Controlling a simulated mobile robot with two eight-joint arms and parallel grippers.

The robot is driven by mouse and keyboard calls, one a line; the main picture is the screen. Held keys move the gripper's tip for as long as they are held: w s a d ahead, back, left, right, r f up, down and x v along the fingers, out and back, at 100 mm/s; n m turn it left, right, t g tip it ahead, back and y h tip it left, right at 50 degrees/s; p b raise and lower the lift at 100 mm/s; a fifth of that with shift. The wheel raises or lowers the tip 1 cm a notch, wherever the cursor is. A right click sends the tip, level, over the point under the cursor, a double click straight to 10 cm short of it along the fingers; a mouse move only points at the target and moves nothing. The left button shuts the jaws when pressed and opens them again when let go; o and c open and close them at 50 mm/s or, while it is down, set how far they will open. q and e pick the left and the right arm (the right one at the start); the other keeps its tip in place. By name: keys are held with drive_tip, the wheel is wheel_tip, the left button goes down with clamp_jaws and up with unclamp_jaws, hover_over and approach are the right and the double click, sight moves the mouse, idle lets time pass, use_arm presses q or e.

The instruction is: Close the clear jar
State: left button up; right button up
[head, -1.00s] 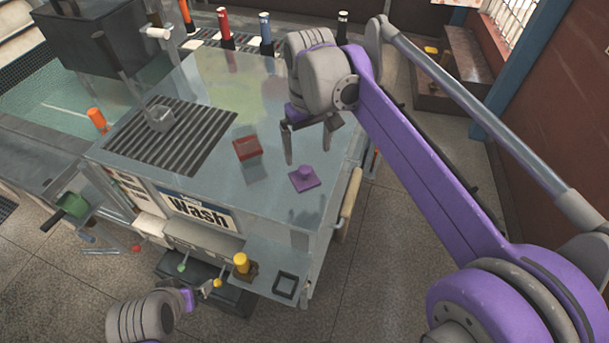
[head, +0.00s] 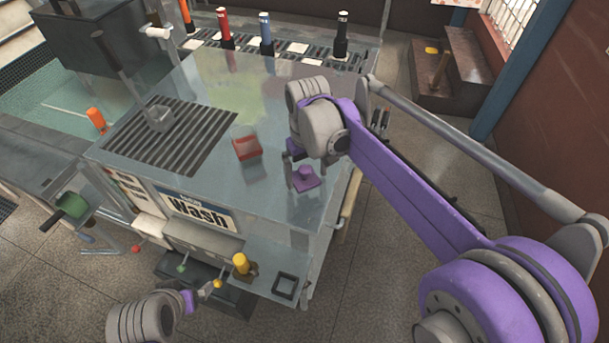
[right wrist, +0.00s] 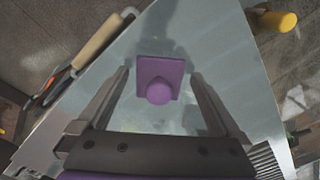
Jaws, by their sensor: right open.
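The clear jar (head: 160,118) is a small, square, see-through open container on the dark slatted grate at the left of the metal table. A purple square lid with a round knob (head: 305,177) lies flat on the tabletop near its right edge. My right gripper (head: 306,181) is open, its fingers on either side of the lid. In the right wrist view the lid (right wrist: 160,80) lies between the two spread fingers, with gaps at both sides, so nothing is held. My left gripper (head: 207,288) is low at the front, beside a yellow knob; its jaws are too small to read.
A red open container (head: 247,149) stands left of the lid. Several coloured bottles line the back rack. A yellow-topped item (head: 241,263) and a square frame (head: 285,286) are on the lower front shelf.

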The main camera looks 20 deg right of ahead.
sight(307, 173)
drive_tip(key=shift+f, duration=0.4)
drive_tip(key=c, duration=1.2)
drive_tip(key=shift+r, duration=0.15)
wheel_tip(307, 173, up, 10)
drive_tip(key=shift+f, duration=0.1)
